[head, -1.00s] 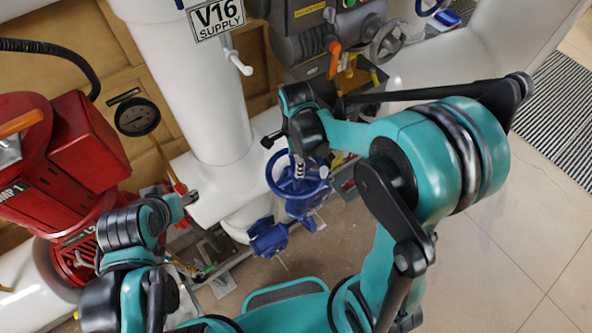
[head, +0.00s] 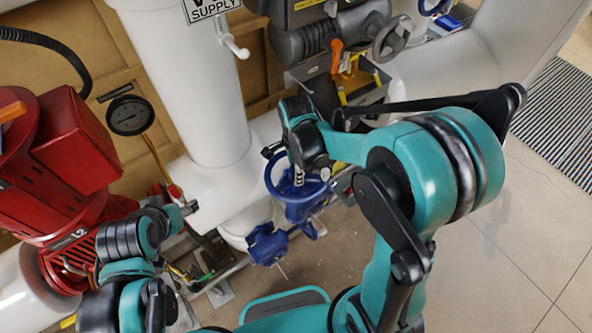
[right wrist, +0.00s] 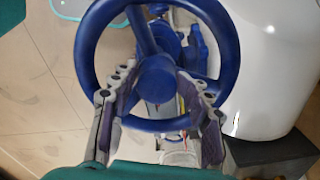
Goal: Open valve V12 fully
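A blue valve handwheel (head: 283,178) stands low beside the white pipe in the head view, on a blue valve body (head: 267,245). No V12 label is readable. In the right wrist view the wheel (right wrist: 83,62) fills the upper middle, with its hub facing the camera. My right gripper (right wrist: 160,95) is open, its fingers spread to either side of the hub and overlapping the lower wheel. Whether the fingers touch the wheel I cannot tell. In the head view the right gripper (head: 298,172) is at the wheel, partly hidden. My left gripper (head: 187,209) is left of the white pipe; its fingers are unclear.
A large white pipe (head: 190,80) rises behind the wheel, with a cropped SUPPLY label (head: 214,8). A red pump (head: 60,170) and a gauge (head: 130,115) stand left. A grey handwheel (head: 392,40) and orange lever (head: 336,57) are behind. Tiled floor (head: 530,240) at right is clear.

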